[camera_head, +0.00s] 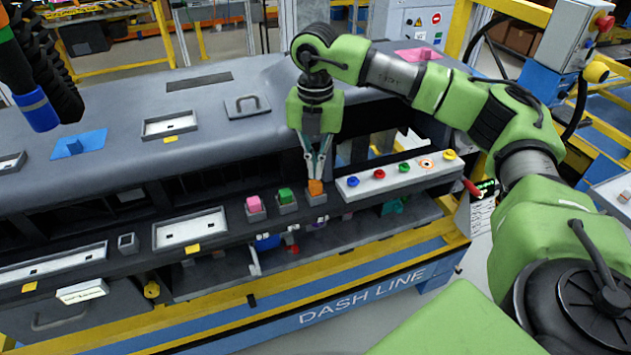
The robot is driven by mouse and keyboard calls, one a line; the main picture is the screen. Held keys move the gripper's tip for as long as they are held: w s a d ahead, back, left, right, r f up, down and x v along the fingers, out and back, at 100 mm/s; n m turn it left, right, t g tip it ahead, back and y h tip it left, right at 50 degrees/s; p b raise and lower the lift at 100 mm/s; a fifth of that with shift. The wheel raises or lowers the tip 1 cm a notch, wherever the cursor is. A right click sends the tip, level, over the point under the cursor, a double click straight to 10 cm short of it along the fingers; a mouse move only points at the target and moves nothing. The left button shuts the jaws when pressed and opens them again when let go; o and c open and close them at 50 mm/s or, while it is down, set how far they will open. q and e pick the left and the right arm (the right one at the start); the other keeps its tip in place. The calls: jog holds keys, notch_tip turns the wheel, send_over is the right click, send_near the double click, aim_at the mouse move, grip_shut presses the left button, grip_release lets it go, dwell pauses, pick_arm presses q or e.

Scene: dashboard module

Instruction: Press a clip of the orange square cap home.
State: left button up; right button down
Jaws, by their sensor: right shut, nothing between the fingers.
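The orange square cap (316,187) sits on a small grey socket on the front ledge of the dashboard module (215,130). I cannot tell from here how deep it is seated or how its clips stand. My right gripper (316,177) points down directly over the cap, with its fingers together and empty. The fingertips are at the cap's top and appear to touch it. The fingers hide part of the cap's upper side. My left gripper is out of view.
A light panel (400,178) with several coloured round buttons lies just right of the orange cap. A recessed tray (190,230) is farther left on the ledge.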

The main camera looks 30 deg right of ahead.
jog(key=shift+f+b, duration=0.35)
jog(key=shift+f, duration=0.15)
jog(key=shift+s+a+f, duration=0.1)
jog(key=shift+s+f, duration=0.15)
jog(key=shift+f, duration=0.1)
dwell(1.4)
notch_tip(320, 180, up, 8)
jog(key=p, duration=0.5)
jog(key=shift+w+r, duration=0.2)
jog(key=shift+r, duration=0.05)
dwell(0.4)
